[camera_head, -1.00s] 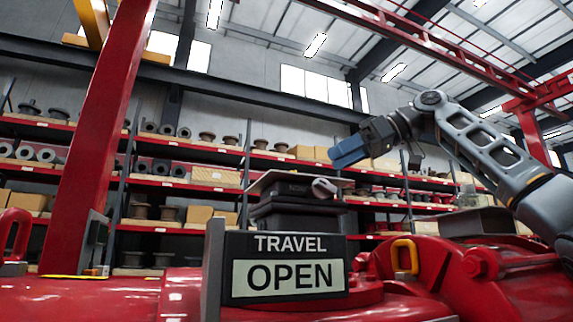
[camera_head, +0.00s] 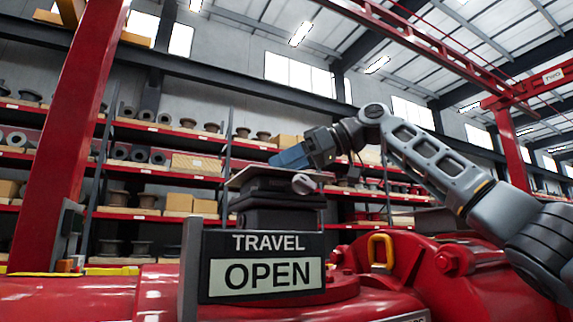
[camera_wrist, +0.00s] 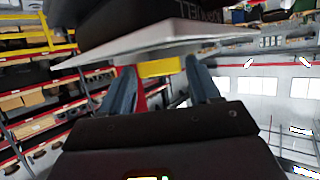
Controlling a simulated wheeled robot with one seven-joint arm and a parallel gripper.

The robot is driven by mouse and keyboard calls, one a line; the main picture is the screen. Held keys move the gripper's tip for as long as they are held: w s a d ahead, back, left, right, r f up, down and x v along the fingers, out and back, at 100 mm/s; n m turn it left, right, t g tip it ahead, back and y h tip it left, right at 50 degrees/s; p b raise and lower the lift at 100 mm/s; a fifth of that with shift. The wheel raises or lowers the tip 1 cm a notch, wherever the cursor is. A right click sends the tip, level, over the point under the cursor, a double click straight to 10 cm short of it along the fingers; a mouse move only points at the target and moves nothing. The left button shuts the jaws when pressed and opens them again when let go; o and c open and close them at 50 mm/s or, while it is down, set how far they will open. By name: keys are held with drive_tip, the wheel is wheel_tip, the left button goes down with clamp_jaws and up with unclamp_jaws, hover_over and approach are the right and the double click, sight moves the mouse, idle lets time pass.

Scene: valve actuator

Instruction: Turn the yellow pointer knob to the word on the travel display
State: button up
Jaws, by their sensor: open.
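The travel display (camera_head: 264,268) reads OPEN in the head view. Behind it stands a dark box (camera_head: 278,217) with a thin light plate (camera_head: 243,177) on top. My gripper (camera_head: 277,161) has its blue fingers just over this plate.
A grey post (camera_head: 190,268) stands left of the display. A yellow lifting loop (camera_head: 381,250) and red machine housing (camera_head: 425,265) lie to the right. A red column (camera_head: 75,140) rises at the left. Shelves with parts stand well behind.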

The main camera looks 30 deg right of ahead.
drive_tip(key=shift+c, duration=0.3)
drive_tip(key=c, duration=0.7)
drive_tip(key=shift+f+h+b, duration=0.15)
drive_tip(key=shift+h+b, duration=0.15)
drive_tip(key=shift+b, duration=0.1)
drive_tip(key=shift+s+m+t+h+b, duration=0.1)
drive_tip(key=shift+m+t+h+b, duration=0.35)
drive_tip(key=shift+m, duration=0.25)
drive_tip(key=o, duration=0.8)
drive_tip(key=shift+c, duration=0.2)
drive_tip(key=shift+b+v, duration=0.6)
drive_tip(key=shift+v, duration=3.3)
